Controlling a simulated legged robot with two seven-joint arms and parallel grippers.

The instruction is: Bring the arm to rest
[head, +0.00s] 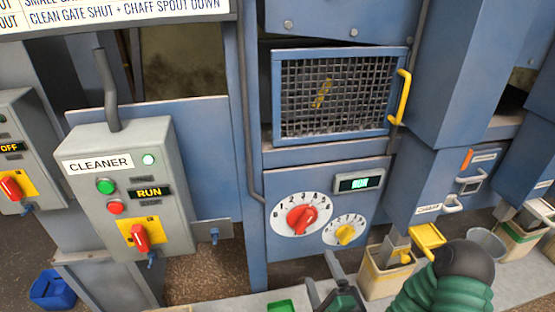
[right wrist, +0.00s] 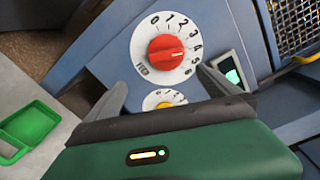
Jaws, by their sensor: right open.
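My right gripper (head: 322,274) is at the bottom of the head view, low in front of the blue machine's control panel. In the right wrist view its two fingers (right wrist: 161,80) stand apart, with nothing between them but the panel beyond. A red dial (head: 302,219) on a white numbered plate sits on the panel, and it also shows in the right wrist view (right wrist: 166,55). A smaller yellow dial (head: 346,234) is below and right of it. The gripper appears clear of both dials. My left gripper is not in view.
A grey CLEANER box (head: 128,190) with a lit RUN sign stands at left. A mesh door (head: 335,95) with a yellow handle (head: 402,97) is above the dials. Open bins (head: 388,273) stand at lower right. A green tray (right wrist: 32,128) lies on the ledge.

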